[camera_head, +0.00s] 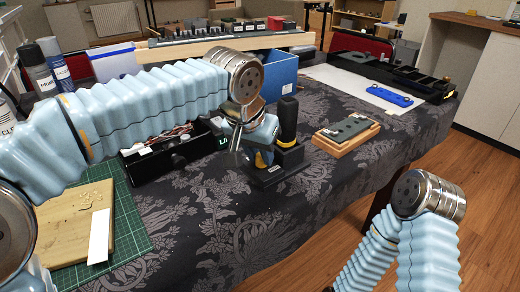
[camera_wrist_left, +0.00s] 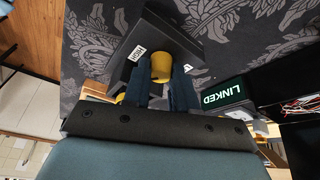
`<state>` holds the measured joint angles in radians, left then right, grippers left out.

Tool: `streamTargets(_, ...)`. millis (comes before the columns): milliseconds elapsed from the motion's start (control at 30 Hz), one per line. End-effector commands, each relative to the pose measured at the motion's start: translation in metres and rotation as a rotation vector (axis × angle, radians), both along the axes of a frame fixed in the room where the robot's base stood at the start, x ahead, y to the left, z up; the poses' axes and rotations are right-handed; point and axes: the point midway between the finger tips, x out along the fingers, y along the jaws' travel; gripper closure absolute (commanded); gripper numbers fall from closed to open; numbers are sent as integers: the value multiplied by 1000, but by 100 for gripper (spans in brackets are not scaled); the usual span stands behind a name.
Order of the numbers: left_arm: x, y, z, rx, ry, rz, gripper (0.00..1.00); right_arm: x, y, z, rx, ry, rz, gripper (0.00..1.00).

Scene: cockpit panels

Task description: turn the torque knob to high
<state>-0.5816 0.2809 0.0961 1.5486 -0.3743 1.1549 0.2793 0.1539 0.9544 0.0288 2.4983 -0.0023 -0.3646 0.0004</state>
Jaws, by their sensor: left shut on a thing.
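The torque knob is a yellow knob (camera_wrist_left: 161,66) on a black device with an upright black handle (camera_head: 288,120) and a dark base (camera_head: 273,178) on the table. A small white label (camera_wrist_left: 137,53) on the device is next to the knob; it seems to read "HIGH", upside down. My left gripper (camera_head: 246,158) is at the left side of the device. In the left wrist view its two dark fingers (camera_wrist_left: 157,82) are shut on the knob, one on each side. The knob's pointing direction is hard to tell. My right arm shows at lower right, but its gripper is out of view.
A black box (camera_head: 165,160) with wires and a green "LINKED" display (camera_wrist_left: 222,97) stands close left of the device. A wooden block (camera_head: 346,134) with a grey top lies to the right, a blue bin (camera_head: 282,75) behind. The cloth in front is clear.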

Motion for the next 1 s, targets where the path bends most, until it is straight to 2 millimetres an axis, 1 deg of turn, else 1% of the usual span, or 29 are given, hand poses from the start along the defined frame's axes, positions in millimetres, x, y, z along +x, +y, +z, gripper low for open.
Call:
streamTargets(33,0,0,2,-2,-2,-16,100,0,0,2,0,0,0,100)
streamTargets(267,0,0,1,-2,-3,-25,100,0,0,1,0,0,0,100)
streamTargets(300,0,0,1,-2,-3,-25,72,0,0,1,0,0,0,100)
streamTargets(367,0,0,1,-2,-3,-25,63,0,0,1,0,0,0,100)
streamTargets(633,0,0,1,-1,-2,-24,63,0,0,1,0,0,0,100)
streamTargets(733,-2,1,8,-2,-4,-23,63,0,0,2,0,0,0,100)
streamTargets(867,-9,6,29,-3,-5,-23,63,0,0,5,1,-1,1,100)
streamTargets(1000,-20,12,62,-4,-7,-24,63,0,0,10,1,0,1,100)
